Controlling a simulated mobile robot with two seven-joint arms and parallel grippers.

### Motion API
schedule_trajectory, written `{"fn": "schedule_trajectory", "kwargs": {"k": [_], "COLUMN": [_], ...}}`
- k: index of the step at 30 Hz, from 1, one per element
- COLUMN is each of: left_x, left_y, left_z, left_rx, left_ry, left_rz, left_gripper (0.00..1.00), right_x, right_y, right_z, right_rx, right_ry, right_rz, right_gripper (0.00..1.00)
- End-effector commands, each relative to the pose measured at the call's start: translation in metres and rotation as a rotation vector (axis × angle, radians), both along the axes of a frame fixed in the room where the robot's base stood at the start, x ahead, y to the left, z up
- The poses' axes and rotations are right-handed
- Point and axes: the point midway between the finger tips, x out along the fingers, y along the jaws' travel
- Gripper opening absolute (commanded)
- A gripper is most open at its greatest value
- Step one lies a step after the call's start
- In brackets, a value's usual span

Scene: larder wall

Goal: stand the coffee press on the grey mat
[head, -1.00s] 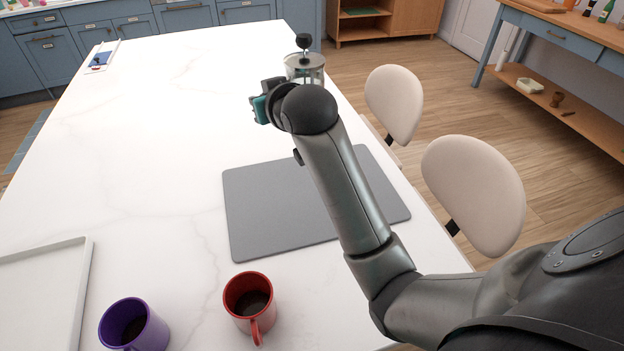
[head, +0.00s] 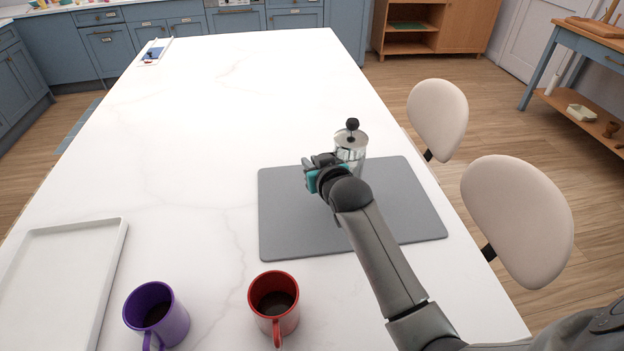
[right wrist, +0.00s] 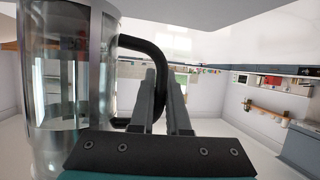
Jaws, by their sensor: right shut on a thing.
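The coffee press (head: 350,148), clear glass and metal with a black plunger knob, is upright near the far edge of the grey mat (head: 400,215) in the head view. My right gripper (head: 322,174) is beside it, shut on its black handle. In the right wrist view the press's glass body (right wrist: 65,85) fills the left side, and its handle (right wrist: 155,60) runs to the fingers of my right gripper (right wrist: 165,88). My arm hides the press's base, so I cannot tell whether it touches the mat. My left gripper is not in view.
A red mug (head: 274,305) and a purple mug (head: 157,315) stand in front of the mat on the white table (head: 215,130). A white tray (head: 115,245) lies at left. Two pale chairs (head: 437,118) line the right edge.

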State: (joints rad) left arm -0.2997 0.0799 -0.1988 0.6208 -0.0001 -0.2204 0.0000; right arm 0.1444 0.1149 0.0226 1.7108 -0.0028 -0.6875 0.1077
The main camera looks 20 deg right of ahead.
Motion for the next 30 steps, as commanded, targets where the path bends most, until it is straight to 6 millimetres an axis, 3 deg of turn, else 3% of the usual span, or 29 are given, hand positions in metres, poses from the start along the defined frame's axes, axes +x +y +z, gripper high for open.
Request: {"fn": "schedule_trajectory", "kwargs": {"k": [9, 22, 23, 30], "left_x": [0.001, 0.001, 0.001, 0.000], "left_y": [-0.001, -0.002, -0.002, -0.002], "left_z": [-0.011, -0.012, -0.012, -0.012], "left_rx": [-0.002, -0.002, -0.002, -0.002], "left_ry": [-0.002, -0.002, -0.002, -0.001], "left_rz": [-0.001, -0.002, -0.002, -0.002], "left_gripper": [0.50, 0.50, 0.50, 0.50], "right_x": [0.001, 0.001, 0.000, 0.000], "right_y": [0.000, 0.000, 0.000, 0.000], "right_z": [-0.039, -0.044, -0.047, -0.046], "right_rx": [-0.001, -0.002, 0.000, 0.000], "right_ry": [-0.004, -0.004, 0.000, 0.001], "right_rz": [0.000, 0.001, 0.000, 0.000], "right_gripper": [0.00, 0.00, 0.15, 0.42]}}
